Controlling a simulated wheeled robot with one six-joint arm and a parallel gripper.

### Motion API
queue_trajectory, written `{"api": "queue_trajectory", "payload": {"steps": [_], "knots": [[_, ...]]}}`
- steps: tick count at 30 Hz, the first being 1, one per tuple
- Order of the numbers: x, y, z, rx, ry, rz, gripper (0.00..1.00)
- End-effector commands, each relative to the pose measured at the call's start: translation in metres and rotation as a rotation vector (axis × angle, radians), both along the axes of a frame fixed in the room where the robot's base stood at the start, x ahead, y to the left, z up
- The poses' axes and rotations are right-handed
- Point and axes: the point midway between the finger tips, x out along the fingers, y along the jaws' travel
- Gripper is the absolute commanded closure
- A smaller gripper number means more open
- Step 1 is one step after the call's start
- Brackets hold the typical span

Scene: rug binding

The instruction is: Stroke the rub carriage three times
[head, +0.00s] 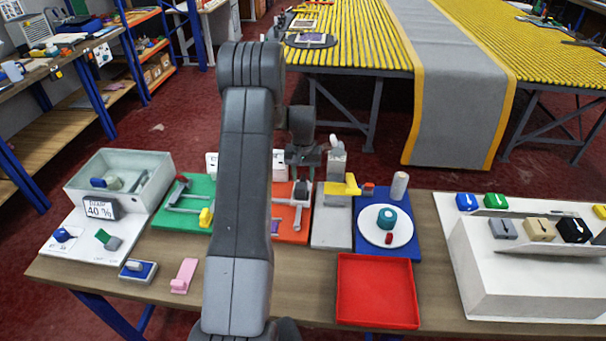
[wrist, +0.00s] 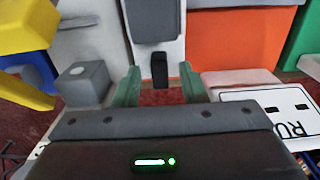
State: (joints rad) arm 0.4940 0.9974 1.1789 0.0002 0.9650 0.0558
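My gripper (head: 303,157) is over the back edge of the bench, partly hidden behind my arm in the head view. In the wrist view its two green fingers (wrist: 160,88) stand apart with a gap between them. A dark grey block with a black stub, apparently the rub carriage (wrist: 154,20), is ahead of the fingers on a pale strip. The stub lines up with the gap; I cannot tell whether it is between the fingers. A dark rounded part shows on the orange board (head: 291,236) in the head view. A white plate lettered "RU" (wrist: 270,112) is beside the right finger.
A grey block (wrist: 82,82) and a yellow part (wrist: 25,25) are left of the fingers in the wrist view. The head view shows a green board (head: 175,218), a blue board (head: 368,248) with a white disc, and an empty red tray (head: 376,290).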

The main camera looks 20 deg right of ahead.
Motion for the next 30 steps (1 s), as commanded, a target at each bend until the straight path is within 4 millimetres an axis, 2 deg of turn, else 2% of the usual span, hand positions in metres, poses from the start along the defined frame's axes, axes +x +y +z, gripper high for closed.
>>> {"api": "queue_trajectory", "payload": {"steps": [2,6,8,14,17,24,30], "knots": [[0.000,0.000,0.000,0.000,0.000,0.000,0.64],[0.000,0.000,0.000,0.000,0.000,0.000,0.91],[0.000,0.000,0.000,0.000,0.000,0.000,1.00],[0.001,0.001,0.000,0.000,0.000,0.001,1.00],[0.008,0.011,-0.001,-0.001,-0.001,0.002,1.00],[0.044,0.069,-0.002,-0.001,-0.003,0.007,1.00],[0.066,0.105,0.000,-0.002,-0.003,0.004,1.00]]}}
